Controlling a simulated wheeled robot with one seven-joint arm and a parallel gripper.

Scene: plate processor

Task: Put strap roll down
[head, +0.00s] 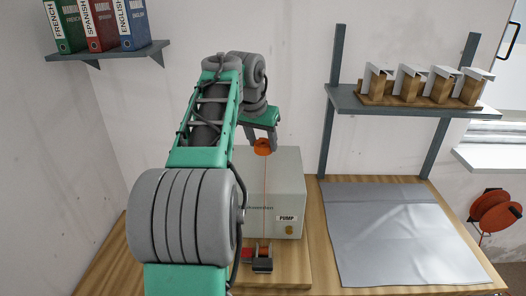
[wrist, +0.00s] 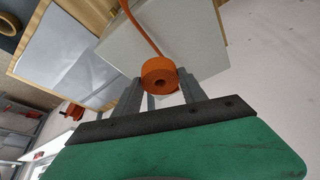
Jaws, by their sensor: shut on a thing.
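My gripper (head: 261,138) is shut on the orange strap roll (head: 262,148), above the top front of the pale pump box (head: 287,190). Whether the roll touches the box is unclear. My arm hides the left part of the box.
The box stands on a wooden worktop (head: 318,262). A grey mat (head: 400,235) lies flat and clear to its right. A shelf (head: 410,108) with several wooden blocks is above the mat. A binder shelf (head: 110,53) is upper left. A red reel (head: 493,211) hangs at right.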

